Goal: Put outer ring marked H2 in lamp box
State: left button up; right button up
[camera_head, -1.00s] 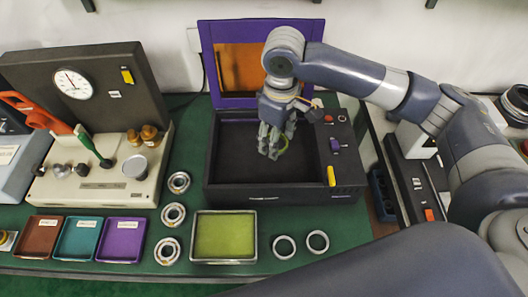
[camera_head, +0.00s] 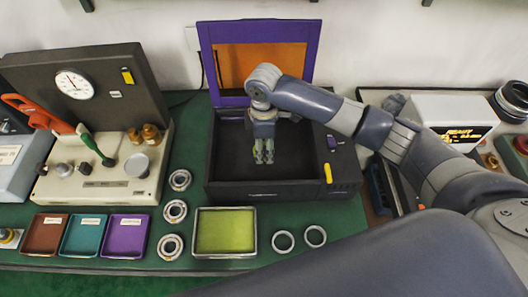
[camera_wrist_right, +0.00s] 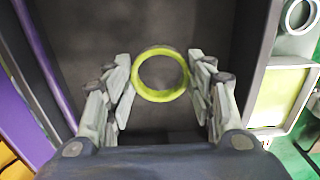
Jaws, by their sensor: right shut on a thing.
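The lamp box (camera_head: 213,165) is a black open box with a raised purple-framed lid (camera_head: 206,55) holding an orange window. My right gripper (camera_head: 263,160) points down inside the box opening. In the right wrist view, the gripper (camera_wrist_right: 160,85) is shut on a yellow-green ring (camera_wrist_right: 160,97), held between its fingers over the dark box interior. I cannot read any mark on this ring. In the head view the fingers mostly hide it. I cannot tell whether the ring touches the box floor. My left gripper is not in view.
Several metal bearings and rings, such as one ring (camera_head: 283,242), lie on the green table. A green-floored tray (camera_head: 225,256) stands in front of the box. Brown, teal and purple trays (camera_head: 124,257) are at left, before a gauge device (camera_head: 100,190). A white box (camera_head: 450,108) stands at right.

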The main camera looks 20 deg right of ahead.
aim_at(264, 149)
notch_tip(264, 149, down, 4)
jog(key=shift+r+p, duration=0.1)
jog(key=shift+p, duration=0.3)
jog(key=shift+f, duration=0.25)
jog(key=shift+f, duration=0.2)
jog(key=o, duration=1.1)
notch_tip(264, 149, up, 12)
jog(key=shift+r+b, duration=0.2)
jog(key=shift+b, duration=0.75)
